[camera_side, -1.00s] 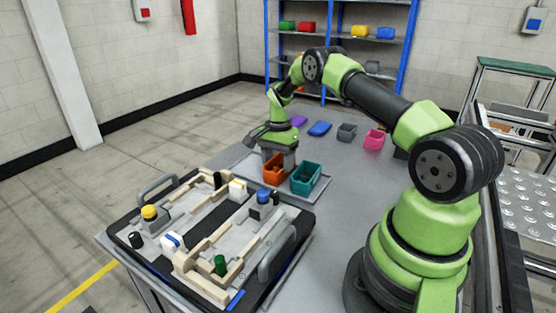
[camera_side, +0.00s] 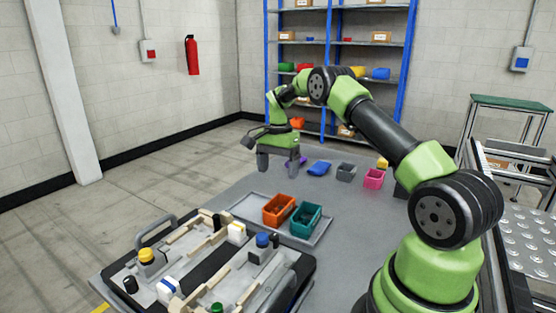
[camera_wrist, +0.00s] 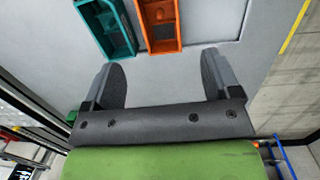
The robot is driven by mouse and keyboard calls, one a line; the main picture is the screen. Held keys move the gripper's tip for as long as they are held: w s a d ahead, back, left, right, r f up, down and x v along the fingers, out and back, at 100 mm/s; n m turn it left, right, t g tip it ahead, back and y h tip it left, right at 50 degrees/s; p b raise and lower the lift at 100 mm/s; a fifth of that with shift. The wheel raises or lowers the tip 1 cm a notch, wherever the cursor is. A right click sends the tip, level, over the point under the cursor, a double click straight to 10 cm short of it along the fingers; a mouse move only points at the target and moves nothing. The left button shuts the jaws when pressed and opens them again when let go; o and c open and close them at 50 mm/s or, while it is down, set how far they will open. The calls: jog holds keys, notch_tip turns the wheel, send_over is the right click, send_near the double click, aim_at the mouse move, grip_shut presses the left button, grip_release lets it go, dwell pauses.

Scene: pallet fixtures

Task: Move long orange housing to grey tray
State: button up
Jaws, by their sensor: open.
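The long orange housing (camera_side: 279,211) stands upright in the grey tray (camera_side: 247,207), left of a teal housing (camera_side: 305,221). In the wrist view the orange housing (camera_wrist: 160,46) is at the top middle, with the teal housing (camera_wrist: 119,49) to its left; both are cut off by the frame edge. My gripper (camera_side: 278,165) is open and empty, above and behind the housings in the side view. In the wrist view my gripper's (camera_wrist: 162,80) two fingers are wide apart, with only bare grey surface between them.
A black pallet fixture (camera_side: 175,250) with beige rails and yellow, white, blue and green parts lies at the front left. Purple, blue (camera_side: 319,168), grey (camera_side: 346,173) and pink (camera_side: 374,179) items stand farther back on the table. A blue-framed shelf (camera_side: 338,65) is behind.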

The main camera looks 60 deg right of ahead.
jog(key=s+a+r+n+t, duration=0.2)
jog(key=a+r+n, duration=0.1)
jog(key=a+r, duration=0.5)
jog(key=s+a+r+n+t, duration=0.2)
jog(key=s+a+r+n, duration=0.3)
jog(key=r, duration=0.6)
jog(key=s+a+n+t+y, duration=0.1)
jog(key=s+a+n+t, duration=0.2)
jog(key=s+a+n, duration=0.3)
jog(key=s+a, duration=0.5)
jog(key=s, duration=0.3)
jog(key=shift+s+t, duration=0.35)
jog(key=shift+t, duration=0.05)
